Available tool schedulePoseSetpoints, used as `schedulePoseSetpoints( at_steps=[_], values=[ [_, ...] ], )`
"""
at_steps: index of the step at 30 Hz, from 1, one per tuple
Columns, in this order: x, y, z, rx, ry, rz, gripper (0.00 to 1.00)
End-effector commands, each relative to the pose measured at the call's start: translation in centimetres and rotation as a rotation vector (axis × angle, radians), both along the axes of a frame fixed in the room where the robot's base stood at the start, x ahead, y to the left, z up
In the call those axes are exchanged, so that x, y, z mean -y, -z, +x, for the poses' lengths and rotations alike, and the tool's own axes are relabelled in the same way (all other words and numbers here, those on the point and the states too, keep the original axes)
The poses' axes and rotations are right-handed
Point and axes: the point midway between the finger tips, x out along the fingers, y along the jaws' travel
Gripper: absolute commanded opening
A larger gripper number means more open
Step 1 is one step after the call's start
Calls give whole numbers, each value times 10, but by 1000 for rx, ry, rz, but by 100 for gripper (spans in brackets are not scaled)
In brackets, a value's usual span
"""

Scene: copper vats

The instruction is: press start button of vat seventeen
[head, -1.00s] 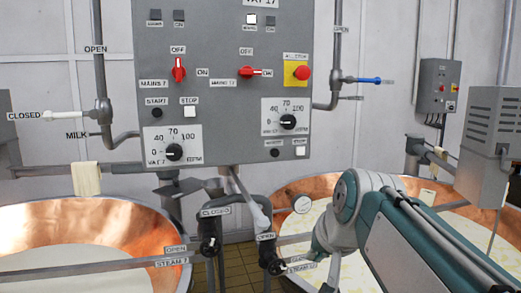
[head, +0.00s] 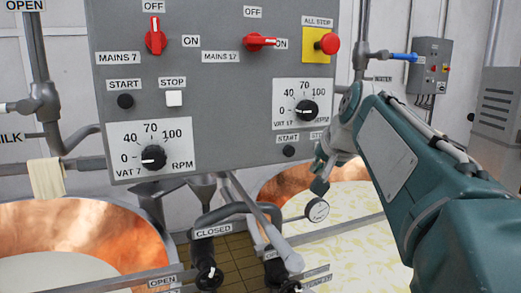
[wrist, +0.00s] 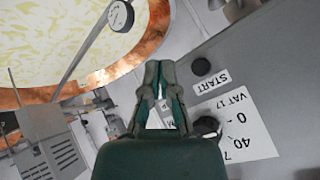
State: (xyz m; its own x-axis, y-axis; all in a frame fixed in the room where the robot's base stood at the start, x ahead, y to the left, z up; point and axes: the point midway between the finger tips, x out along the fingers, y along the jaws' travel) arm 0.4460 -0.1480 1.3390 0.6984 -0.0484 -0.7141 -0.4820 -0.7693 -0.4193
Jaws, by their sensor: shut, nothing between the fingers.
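The vat 17 start button is a round black button (head: 289,151) under its START label, low on the right of the grey control panel (head: 225,85). In the wrist view the same button (wrist: 201,66) is right of my gripper (wrist: 160,66), whose fingers are shut and empty. The fingertips appear apart from the button. In the head view my gripper (head: 320,186) hangs just right of the button, near the panel's lower right corner. The vat 17 stop button is mostly hidden behind my wrist. The red MAINS 17 switch (head: 261,41) points towards ON.
The vat 17 speed dial (head: 306,111) is above the button, and the red all stop button (head: 329,43) higher right. Vat 7 has its own start button (head: 125,101) on the left. A round gauge (head: 317,210) and steam pipes stand below, before the copper vats.

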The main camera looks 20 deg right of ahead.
Motion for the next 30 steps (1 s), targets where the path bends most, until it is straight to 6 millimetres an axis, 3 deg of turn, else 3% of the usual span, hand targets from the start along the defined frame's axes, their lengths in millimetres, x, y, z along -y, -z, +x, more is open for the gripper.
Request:
schedulePoseSetpoints(
  at_steps=[11,30],
  values=[
    [-1,1,7,-2,-2,0,0],
    [-4,1,81,-2,-2,0,0]
  ],
)
